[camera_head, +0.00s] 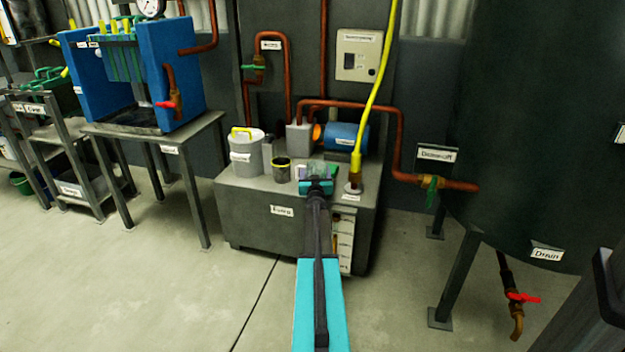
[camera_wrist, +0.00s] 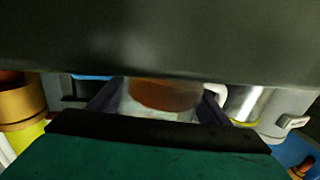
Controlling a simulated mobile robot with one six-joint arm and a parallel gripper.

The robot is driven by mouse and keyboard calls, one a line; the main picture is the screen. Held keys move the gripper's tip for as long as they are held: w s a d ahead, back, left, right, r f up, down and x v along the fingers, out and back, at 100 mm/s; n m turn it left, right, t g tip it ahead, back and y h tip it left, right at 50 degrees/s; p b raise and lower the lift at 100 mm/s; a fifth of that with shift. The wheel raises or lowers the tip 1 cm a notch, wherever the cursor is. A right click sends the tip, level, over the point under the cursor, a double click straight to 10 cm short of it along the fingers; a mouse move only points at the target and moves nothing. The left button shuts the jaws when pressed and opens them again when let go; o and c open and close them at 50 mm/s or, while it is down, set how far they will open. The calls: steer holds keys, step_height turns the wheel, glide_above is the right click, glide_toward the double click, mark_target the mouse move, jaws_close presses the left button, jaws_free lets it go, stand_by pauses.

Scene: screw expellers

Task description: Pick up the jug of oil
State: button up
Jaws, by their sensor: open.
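My gripper (camera_head: 316,186) is stretched out over the top of the grey pump cabinet (camera_head: 250,212). In the wrist view its two dark fingers (camera_wrist: 157,108) are open, one on each side of a clear container with brown-orange contents, which looks like the jug of oil (camera_wrist: 165,95). A white part like a handle shows at the jug's right. The jug's upper part is hidden by the dark band across the picture. In the head view my gripper mostly covers this spot, and I cannot make out the jug clearly. I cannot tell whether the fingers touch it.
Left of my gripper stand a dark cup with a yellow rim (camera_head: 281,170) and a grey bucket with a yellow handle (camera_head: 246,156). A blue motor (camera_head: 345,137) and copper pipes are behind. A yellow hose (camera_head: 371,100) rises close on the right.

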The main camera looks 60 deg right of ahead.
mark_target(316, 163)
stand_by(0.4)
steer(key=c, duration=1)
steer(key=shift+r, duration=0.3)
steer(key=shift+r+p, duration=0.95)
steer(key=shift+r, duration=0.7)
steer(key=shift+p+v, duration=1.85)
steer(key=shift+v, duration=7.1)
steer(key=shift+f, duration=0.2)
